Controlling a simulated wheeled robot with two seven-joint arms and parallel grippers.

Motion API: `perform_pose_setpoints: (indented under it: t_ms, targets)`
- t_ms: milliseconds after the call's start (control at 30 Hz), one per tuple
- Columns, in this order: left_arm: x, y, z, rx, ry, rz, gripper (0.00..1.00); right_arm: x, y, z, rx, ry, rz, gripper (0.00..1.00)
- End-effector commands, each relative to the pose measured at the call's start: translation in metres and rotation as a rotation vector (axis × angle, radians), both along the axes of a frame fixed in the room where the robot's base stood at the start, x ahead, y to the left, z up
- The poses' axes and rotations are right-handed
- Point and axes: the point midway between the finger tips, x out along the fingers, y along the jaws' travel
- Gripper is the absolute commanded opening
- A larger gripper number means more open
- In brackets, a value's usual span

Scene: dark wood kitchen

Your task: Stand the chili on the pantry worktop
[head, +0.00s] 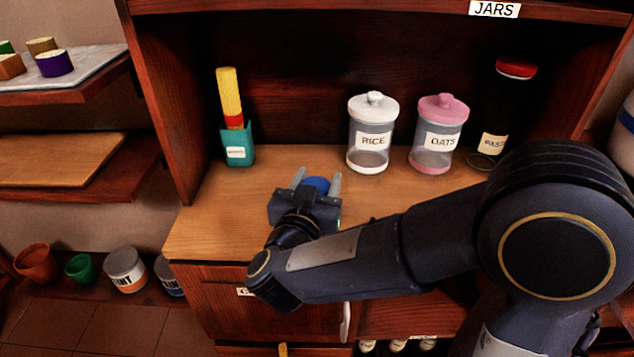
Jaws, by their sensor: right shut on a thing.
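My right gripper (318,187) reaches over the pantry worktop (225,220), its fingers pointing toward the back. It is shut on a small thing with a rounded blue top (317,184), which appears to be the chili. The gripper's body hides most of it and no label shows. I cannot tell whether its base touches the worktop or whether it is upright. My left gripper is not in view.
A RICE jar (373,155), a pink-lidded OATS jar (434,155) and a dark red-capped bottle (508,105) stand along the back. A teal holder (239,155) with a yellow-and-red item stands at back left. The worktop's front left is clear.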

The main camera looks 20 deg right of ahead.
Motion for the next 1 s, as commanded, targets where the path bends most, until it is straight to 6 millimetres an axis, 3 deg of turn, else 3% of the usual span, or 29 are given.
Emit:
perform_pose_setpoints:
  t_ms: [100, 133, 300, 667, 1000]
  targets:
    - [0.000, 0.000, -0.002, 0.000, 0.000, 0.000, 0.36, 0.000, 0.000, -0.004, 0.000, -0.001, 0.000, 0.19]
    - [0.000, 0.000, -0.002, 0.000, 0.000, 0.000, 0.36, 0.000, 0.000, -0.004, -0.001, 0.000, 0.000, 0.50]
    - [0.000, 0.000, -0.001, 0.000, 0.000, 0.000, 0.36, 0.000, 0.000, -0.003, 0.000, 0.000, 0.000, 0.71]
    - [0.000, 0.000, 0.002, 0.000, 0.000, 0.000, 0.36, -0.002, 0.001, 0.002, 0.000, 0.000, 0.001, 0.71]
    - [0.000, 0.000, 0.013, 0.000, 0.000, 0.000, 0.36, -0.059, 0.035, 0.002, -0.003, 0.001, 0.008, 0.71]
